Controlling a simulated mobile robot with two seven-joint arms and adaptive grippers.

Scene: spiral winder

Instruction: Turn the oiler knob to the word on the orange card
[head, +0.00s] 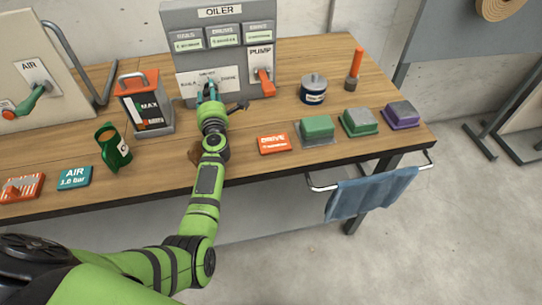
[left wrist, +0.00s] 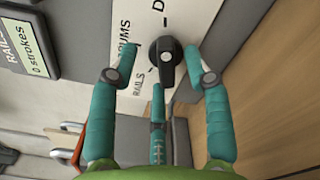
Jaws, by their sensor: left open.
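The orange card (head: 275,144) lies on the bench and reads DRIVE; its smaller line is too small to read. The grey oiler panel (head: 180,20) stands at the back of the bench. Its black selector knob (left wrist: 165,62) shows in the left wrist view, on a pale plate (head: 228,78) lettered RAILS, DRUMS and a word starting with D. My left gripper (head: 209,92) is at this plate and hides the knob in the head view. In the left wrist view its teal fingers (left wrist: 160,68) are open around the knob; I cannot tell whether they touch it. My right gripper is not in view.
A pump lever (head: 264,78) with an orange handle is right of the plate. An orange-and-black box (head: 145,103) stands left of my arm. A blue-black tin (head: 313,90) and several coloured blocks (head: 318,128) are to the right. A blue cloth (head: 370,193) hangs on the front rail.

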